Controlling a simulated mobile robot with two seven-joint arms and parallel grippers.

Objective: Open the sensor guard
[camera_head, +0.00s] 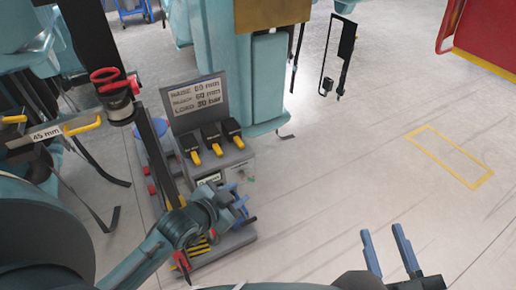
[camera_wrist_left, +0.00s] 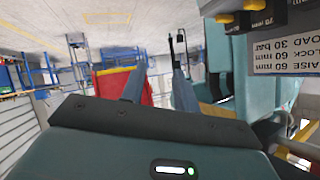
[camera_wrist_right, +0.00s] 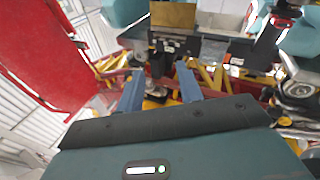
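No part in view is marked as the sensor guard, so I cannot tell which it is. A gold-brown plate (camera_head: 272,12) sits at the top of the head view, above a teal body; a similar plate (camera_wrist_right: 173,16) shows in the right wrist view. My left gripper (camera_head: 239,202) is open and empty, low beside the grey control box; its spread blue fingers show in the left wrist view (camera_wrist_left: 156,88). My right gripper (camera_head: 386,250) is open and empty over bare floor at the lower right; its spread fingers also show in the right wrist view (camera_wrist_right: 160,88).
The grey control box (camera_head: 238,158) has several black-and-yellow levers and a label plate (camera_head: 196,92). A black post with a red ring (camera_head: 104,75) stands left of it. A thin black frame (camera_head: 338,60) hangs at upper right. The floor near the yellow-outlined rectangle (camera_head: 450,155) is clear.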

